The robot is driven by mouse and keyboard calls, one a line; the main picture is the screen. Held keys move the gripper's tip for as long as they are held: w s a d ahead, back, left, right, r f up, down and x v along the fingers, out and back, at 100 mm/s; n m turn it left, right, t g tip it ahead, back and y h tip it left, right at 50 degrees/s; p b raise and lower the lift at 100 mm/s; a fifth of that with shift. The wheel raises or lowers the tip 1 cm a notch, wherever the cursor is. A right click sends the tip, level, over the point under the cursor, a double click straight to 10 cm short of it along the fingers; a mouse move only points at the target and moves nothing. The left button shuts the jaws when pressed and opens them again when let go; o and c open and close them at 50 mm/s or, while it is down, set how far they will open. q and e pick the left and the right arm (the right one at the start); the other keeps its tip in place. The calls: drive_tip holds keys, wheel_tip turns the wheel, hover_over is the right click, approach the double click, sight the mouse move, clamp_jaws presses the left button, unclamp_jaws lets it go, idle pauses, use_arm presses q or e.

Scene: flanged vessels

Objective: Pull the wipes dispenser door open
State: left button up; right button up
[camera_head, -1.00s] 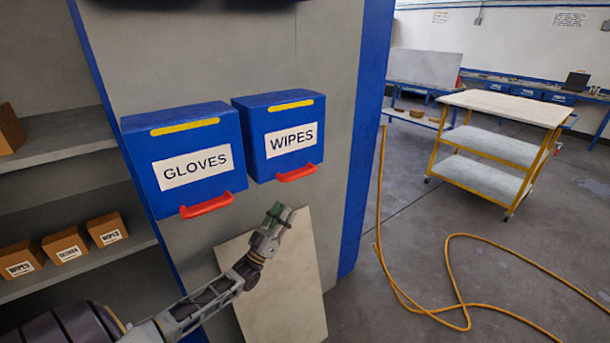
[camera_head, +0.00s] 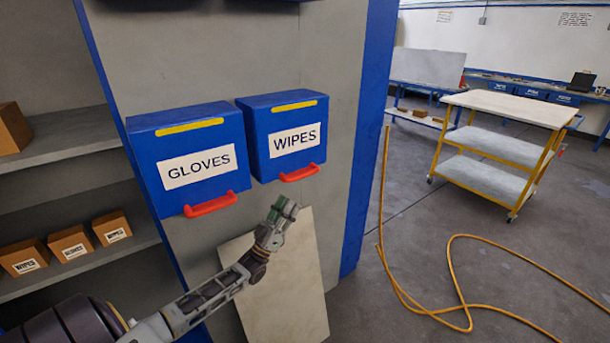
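The wipes dispenser (camera_head: 285,137) is a blue box on the grey panel, with a WIPES label, a yellow strip on top and a red handle (camera_head: 299,173) at its lower front edge. Its door looks shut. My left gripper (camera_head: 284,209) is below the red handle, a little to its left in the picture, and apart from it. Green pads show at its fingertips, close side by side; whether they are open or shut is unclear. My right gripper is out of view.
The blue GLOVES dispenser (camera_head: 190,160) with its red handle (camera_head: 210,205) hangs just left. A pale board (camera_head: 285,285) leans below. Shelves with small boxes (camera_head: 72,244) stand left. A yellow hose (camera_head: 450,270) and a cart (camera_head: 505,107) are right, with open floor around.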

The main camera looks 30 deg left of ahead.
sight(305, 175)
use_arm(q)
drive_tip(key=shift+p+x, duration=1.3)
drive_tip(key=shift+x, duration=4.55)
drive_tip(key=shift+c, duration=0.4)
drive_tip(key=shift+a, duration=0.1)
clamp_jaws()
